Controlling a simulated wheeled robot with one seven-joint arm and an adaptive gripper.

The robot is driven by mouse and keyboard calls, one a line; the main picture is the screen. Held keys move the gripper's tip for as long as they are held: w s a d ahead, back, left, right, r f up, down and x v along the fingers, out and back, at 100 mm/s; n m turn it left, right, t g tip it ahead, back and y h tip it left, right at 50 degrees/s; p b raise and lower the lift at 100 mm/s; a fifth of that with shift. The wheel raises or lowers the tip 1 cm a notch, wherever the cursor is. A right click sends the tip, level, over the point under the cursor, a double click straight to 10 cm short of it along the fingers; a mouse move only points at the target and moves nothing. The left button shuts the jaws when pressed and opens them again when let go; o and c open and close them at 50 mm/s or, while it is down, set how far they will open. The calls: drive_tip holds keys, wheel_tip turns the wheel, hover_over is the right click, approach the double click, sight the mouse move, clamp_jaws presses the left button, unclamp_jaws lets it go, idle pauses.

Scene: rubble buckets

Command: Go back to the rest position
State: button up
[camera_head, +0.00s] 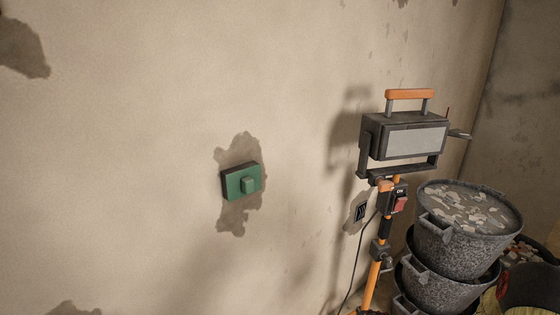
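My gripper is not in view, and no part of my arm can be made out in the head view. A green wall box (241,182) with a raised green knob or button sits on a damaged patch of the plaster wall, near the middle of the picture. Nothing touches it.
A work lamp (404,138) with an orange handle stands on an orange pole at right, with a red switch (400,203) marked ON. Stacked grey buckets (463,249) hold rubble at lower right. A small wall socket (361,211) sits behind the pole.

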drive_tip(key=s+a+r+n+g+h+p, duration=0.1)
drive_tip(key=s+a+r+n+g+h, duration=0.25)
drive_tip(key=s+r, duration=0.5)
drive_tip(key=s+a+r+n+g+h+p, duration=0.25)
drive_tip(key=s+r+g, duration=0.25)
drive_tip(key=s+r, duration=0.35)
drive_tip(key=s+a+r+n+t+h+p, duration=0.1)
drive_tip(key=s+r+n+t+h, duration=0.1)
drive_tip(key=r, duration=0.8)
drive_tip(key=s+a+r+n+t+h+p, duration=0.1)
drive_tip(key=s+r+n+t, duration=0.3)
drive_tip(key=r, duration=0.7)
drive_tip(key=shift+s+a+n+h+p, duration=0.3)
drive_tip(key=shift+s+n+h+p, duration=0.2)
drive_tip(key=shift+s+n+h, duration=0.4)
